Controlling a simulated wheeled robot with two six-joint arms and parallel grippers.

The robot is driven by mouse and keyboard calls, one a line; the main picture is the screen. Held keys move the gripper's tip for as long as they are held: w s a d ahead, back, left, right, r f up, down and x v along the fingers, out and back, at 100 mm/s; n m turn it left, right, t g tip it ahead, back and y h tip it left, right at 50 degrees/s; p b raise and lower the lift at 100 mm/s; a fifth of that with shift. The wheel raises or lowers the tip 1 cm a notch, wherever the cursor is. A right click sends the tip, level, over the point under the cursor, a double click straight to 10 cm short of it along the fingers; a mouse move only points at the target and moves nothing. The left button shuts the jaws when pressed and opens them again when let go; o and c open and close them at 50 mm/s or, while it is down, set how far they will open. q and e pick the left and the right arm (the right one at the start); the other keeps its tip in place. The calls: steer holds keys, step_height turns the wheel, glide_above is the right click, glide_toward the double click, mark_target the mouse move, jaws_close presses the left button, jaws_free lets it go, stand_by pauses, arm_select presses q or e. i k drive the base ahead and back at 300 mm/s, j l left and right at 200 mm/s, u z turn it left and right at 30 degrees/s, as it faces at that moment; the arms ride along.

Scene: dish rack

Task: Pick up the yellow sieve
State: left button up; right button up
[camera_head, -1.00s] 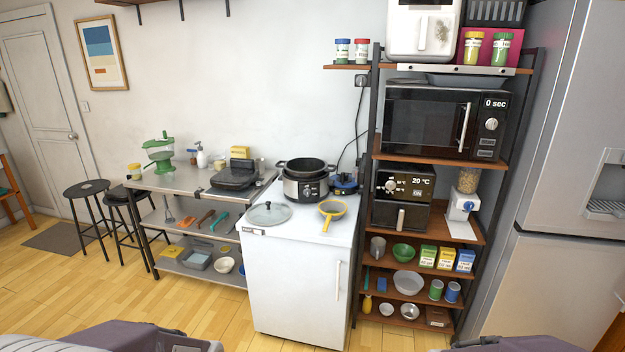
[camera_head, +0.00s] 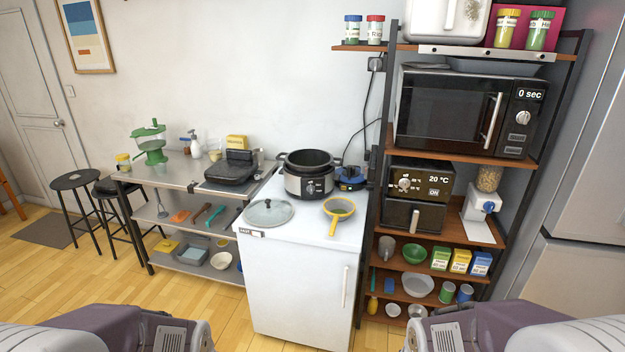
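The yellow sieve (camera_head: 339,208) lies on top of the white fridge (camera_head: 297,240), near its right side. It has a round yellow rim, and its yellow handle points toward the front edge. Parts of my two arms show at the bottom left and bottom right corners, well short of the fridge. The fingertips of both grippers are out of the picture, so neither gripper can be seen.
On the fridge, a glass lid (camera_head: 268,212) lies left of the sieve and a slow cooker (camera_head: 308,174) stands behind it. A blue appliance (camera_head: 350,180) is at the back right. A tall shelf (camera_head: 470,158) stands right. The wooden floor (camera_head: 225,322) in front is clear.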

mark_target(339, 208)
steer(key=i+l+u, duration=0.4)
steer(key=i, duration=0.15)
steer(key=i+l+u, duration=0.75)
steer(key=i+l, duration=0.15)
steer(key=l, duration=0.15)
